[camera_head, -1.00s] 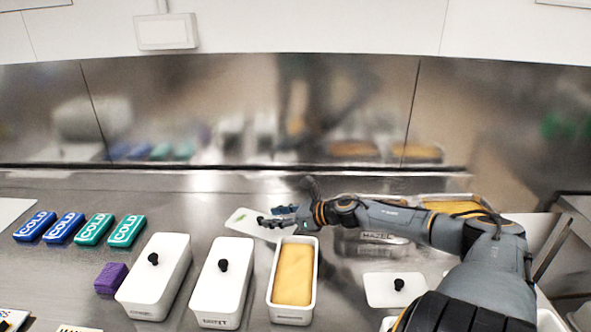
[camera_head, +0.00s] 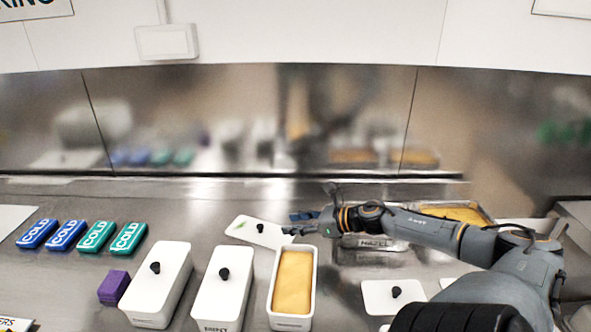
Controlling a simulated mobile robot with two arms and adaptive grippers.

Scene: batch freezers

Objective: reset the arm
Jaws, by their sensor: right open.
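My right arm comes in from the right. Its gripper (camera_head: 290,224) is open and empty, reaching left over the counter, just beyond the open tub of yellow filling (camera_head: 293,280). My left gripper is not in view.
Two lidded white tubs (camera_head: 158,290) (camera_head: 215,295) stand left of the open tub. Several blue and green cold packs (camera_head: 82,235) and a purple block (camera_head: 114,287) lie at left.

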